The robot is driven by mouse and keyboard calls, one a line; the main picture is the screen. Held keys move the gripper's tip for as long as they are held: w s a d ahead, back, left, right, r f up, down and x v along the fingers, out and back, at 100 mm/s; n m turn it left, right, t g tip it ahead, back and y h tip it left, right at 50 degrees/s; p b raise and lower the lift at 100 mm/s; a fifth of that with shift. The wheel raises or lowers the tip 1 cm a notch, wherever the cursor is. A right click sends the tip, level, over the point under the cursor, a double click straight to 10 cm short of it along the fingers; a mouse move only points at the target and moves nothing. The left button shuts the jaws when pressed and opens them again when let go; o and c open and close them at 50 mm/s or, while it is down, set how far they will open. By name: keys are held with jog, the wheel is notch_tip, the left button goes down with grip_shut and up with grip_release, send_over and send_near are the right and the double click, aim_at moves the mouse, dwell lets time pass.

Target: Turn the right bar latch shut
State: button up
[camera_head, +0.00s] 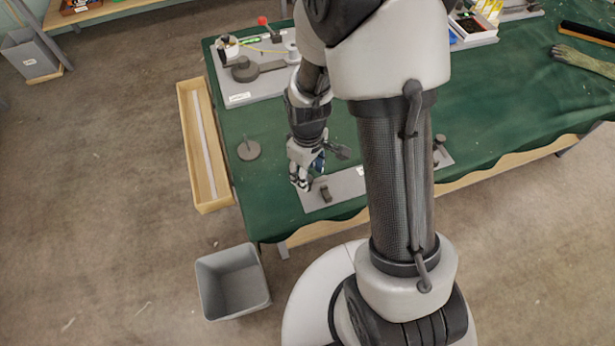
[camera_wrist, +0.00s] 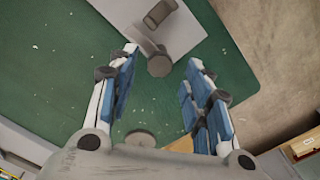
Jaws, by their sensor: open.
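A grey plate (camera_head: 345,186) lies along the table's front edge, with dark fittings at both ends. A dark upright piece (camera_head: 325,193) stands at its left end; another dark fitting (camera_head: 438,145) shows at the right end, partly behind my arm. I cannot tell for certain which is the right bar latch. My gripper (camera_head: 308,178) is above the left end of the plate, open and empty. In the wrist view a dark bar-shaped fitting (camera_wrist: 160,13) and a dark round knob (camera_wrist: 159,64) lie beyond and between the open fingertips (camera_wrist: 163,54), with no clear contact.
A round stand (camera_head: 249,152) with a thin pin is on the green table cloth left of my gripper. A board with a jar and discs (camera_head: 268,85) is at the back left. The cloth around the stand is clear.

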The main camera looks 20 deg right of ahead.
jog(key=shift+f, duration=1.1)
jog(key=shift+c, duration=0.5)
grip_shut()
